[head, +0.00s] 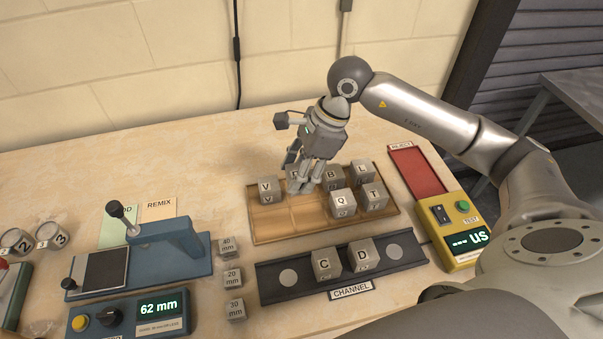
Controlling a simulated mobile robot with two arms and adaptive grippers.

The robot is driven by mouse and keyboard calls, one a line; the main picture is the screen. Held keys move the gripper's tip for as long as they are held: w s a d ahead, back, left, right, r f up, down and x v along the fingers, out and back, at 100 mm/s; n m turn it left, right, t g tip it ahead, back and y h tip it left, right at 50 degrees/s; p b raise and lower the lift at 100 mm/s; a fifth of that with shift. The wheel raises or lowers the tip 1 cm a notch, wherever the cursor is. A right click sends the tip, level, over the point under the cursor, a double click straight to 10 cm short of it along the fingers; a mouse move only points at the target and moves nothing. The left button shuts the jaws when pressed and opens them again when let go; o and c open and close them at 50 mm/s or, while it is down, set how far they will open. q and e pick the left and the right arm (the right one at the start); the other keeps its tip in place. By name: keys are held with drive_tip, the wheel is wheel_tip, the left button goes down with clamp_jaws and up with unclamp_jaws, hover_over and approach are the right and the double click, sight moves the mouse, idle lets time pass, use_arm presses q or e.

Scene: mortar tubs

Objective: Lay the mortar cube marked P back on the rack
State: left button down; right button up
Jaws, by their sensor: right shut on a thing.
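The wooden rack (268,222) lies in the middle of the table. It bears grey mortar cubes marked V (271,189), B (335,177), L (363,172), Q (342,203) and T (373,196). My right gripper (304,186) reaches down over the rack's back row, between cubes V and B. It is shut on a grey cube (292,171) that its fingers mostly hide; I cannot read a letter on it or tell whether it touches the rack. My left gripper is not in view.
In front, a dark channel plate (284,292) bears cubes C (325,263) and D (362,256). A red reject tray (416,171) and yellow tester (459,236) stand right. A blue lever device (172,249) and small marked blocks (233,277) stand left. Rack cells at front left are empty.

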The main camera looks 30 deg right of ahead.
drive_tip(key=w+d+f, duration=0.1)
drive_tip(key=f, duration=0.1)
drive_tip(key=w+d+f+p, duration=0.1)
drive_tip(key=w+f, duration=0.1)
drive_tip(key=w+d+f+p, duration=0.1)
drive_tip(key=w+f, duration=0.1)
drive_tip(key=shift+w+d+f, duration=0.1)
drive_tip(key=shift+d+f, duration=0.05)
drive_tip(key=shift+f, duration=0.1)
wheel_tip(320, 180, down, 2)
drive_tip(key=shift+f+p, duration=0.1)
drive_tip(key=shift+p, duration=0.7)
drive_tip(key=shift+f, duration=0.4)
drive_tip(key=shift+f, duration=0.15)
drive_tip(key=o, duration=1.3)
